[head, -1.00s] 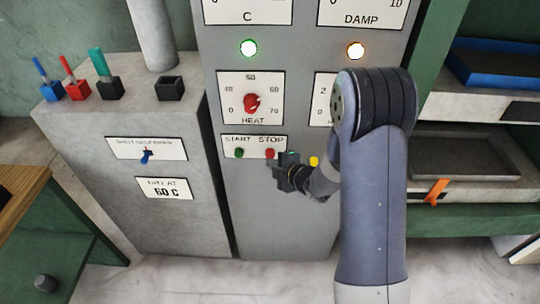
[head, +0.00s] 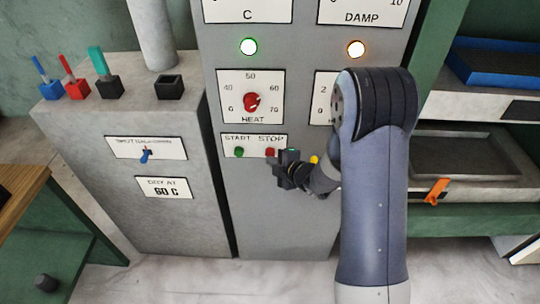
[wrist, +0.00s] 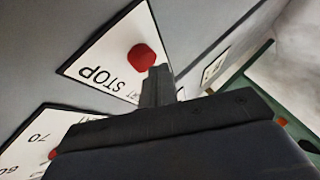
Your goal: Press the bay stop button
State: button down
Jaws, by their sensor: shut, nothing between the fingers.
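The red stop button (head: 270,152) sits under the word STOP on a white plate (head: 254,145) on the grey cabinet, right of the green start button (head: 238,152). My gripper (head: 274,160) is shut and empty, its tips close beside the red button in the head view. In the wrist view the red button (wrist: 142,57) shows just past the shut fingers (wrist: 160,82), which overlap its edge in the picture. I cannot tell whether they touch it.
A red heat knob (head: 252,102) is above the buttons. A yellow button (head: 314,160) shows partly behind my arm. Green (head: 248,47) and orange (head: 356,49) lamps are lit. A blue switch (head: 146,155) is on the left cabinet; an orange handle (head: 437,191) is at right.

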jog(key=shift+w, duration=0.65)
dwell(0.8)
jog(key=shift+s, duration=0.15)
jog(key=shift+s+b, duration=0.65)
jog(key=shift+s, duration=0.2)
jog(key=s+b, duration=0.2)
jog(key=s, duration=0.3)
jog(key=shift+a+b, duration=0.1)
jog(key=shift+b, duration=0.25)
dwell(0.4)
